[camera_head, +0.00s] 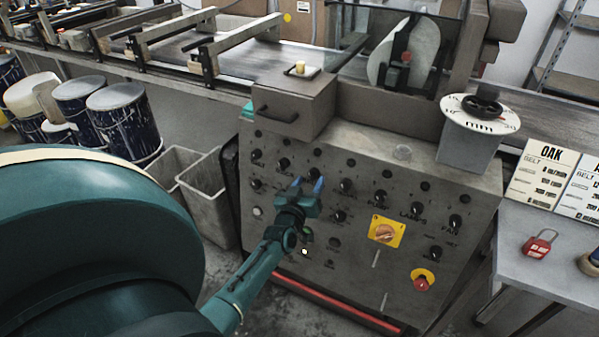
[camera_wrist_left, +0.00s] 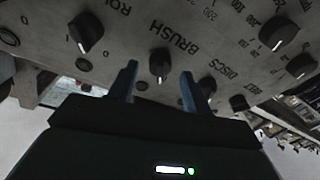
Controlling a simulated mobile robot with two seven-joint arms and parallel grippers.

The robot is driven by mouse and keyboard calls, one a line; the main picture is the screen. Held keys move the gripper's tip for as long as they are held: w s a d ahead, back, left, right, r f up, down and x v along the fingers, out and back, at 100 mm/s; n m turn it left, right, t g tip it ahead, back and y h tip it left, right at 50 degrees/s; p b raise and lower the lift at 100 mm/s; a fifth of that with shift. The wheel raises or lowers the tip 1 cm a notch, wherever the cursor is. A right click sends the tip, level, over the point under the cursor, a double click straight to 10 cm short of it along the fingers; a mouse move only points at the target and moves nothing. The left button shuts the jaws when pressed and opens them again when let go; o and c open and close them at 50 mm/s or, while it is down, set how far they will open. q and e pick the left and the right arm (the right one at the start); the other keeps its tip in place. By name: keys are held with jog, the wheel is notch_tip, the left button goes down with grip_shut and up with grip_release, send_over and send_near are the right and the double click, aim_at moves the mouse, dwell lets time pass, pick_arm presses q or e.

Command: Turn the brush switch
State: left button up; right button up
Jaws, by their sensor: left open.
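The brush switch (camera_wrist_left: 160,62) is a black knob with a white pointer mark, below the printed word BRUSH in the left wrist view. My left gripper (camera_wrist_left: 158,82) is open, with one blue-tipped finger on each side of the switch in that view. The gap to the switch and any touch cannot be told. My right gripper is not in view.
Several other black knobs surround the switch. Lower right on the panel are a yellow-backed rotary switch (camera_head: 386,232) and a red emergency button (camera_head: 422,282). A drawer box (camera_head: 292,105) juts out above. A side table (camera_head: 545,262) with a red padlock (camera_head: 538,243) stands right.

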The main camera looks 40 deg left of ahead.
pick_arm(q)
jog(key=v, duration=1.1)
jog(key=shift+s+d+p, duration=0.15)
jog(key=shift+s+p, duration=0.1)
jog(key=shift+p, duration=0.05)
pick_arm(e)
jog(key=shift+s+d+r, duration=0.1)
pick_arm(q)
jog(key=s+d+m+g+h+p, duration=0.2)
jog(key=s+d+m+g+h, duration=0.1)
jog(key=d, duration=0.8)
jog(key=s+d+m+g+h+p, duration=0.3)
jog(key=s+d+m+h, duration=0.3)
jog(key=s+d, duration=0.3)
jog(key=shift+s+d+r+m, duration=0.2)
jog(key=shift+d+m, duration=0.5)
jog(key=shift+d, duration=0.5)
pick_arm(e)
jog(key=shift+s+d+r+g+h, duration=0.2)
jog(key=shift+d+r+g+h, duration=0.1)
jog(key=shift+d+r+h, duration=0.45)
pick_arm(q)
jog(key=shift+c, duration=0.2)
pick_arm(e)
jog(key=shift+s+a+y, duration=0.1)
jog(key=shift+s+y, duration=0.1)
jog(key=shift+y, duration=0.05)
